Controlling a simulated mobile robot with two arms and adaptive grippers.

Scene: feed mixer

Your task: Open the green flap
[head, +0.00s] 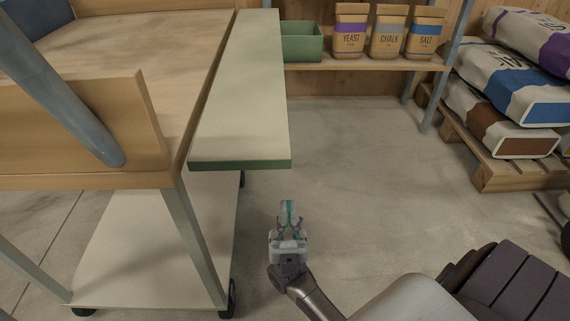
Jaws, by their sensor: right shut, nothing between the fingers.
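The flap (243,95) is a long board with a pale top and green edges. It lies about level along the right side of the wooden cart top (150,60), its near green edge facing me. My right gripper (288,208) is shut and empty. It shows just below the flap's near right corner in the head view, with a visible gap of floor between them. How far below the flap it is in height, I cannot tell. My left gripper is not in view.
The wheeled cart has a lower shelf (150,250) and legs. A blue-grey slanted bar (60,85) crosses the left. Behind stand a green bin (301,45) and paper bags (388,32) on a shelf. Sacks (525,95) lie on a pallet at right. The middle floor is clear.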

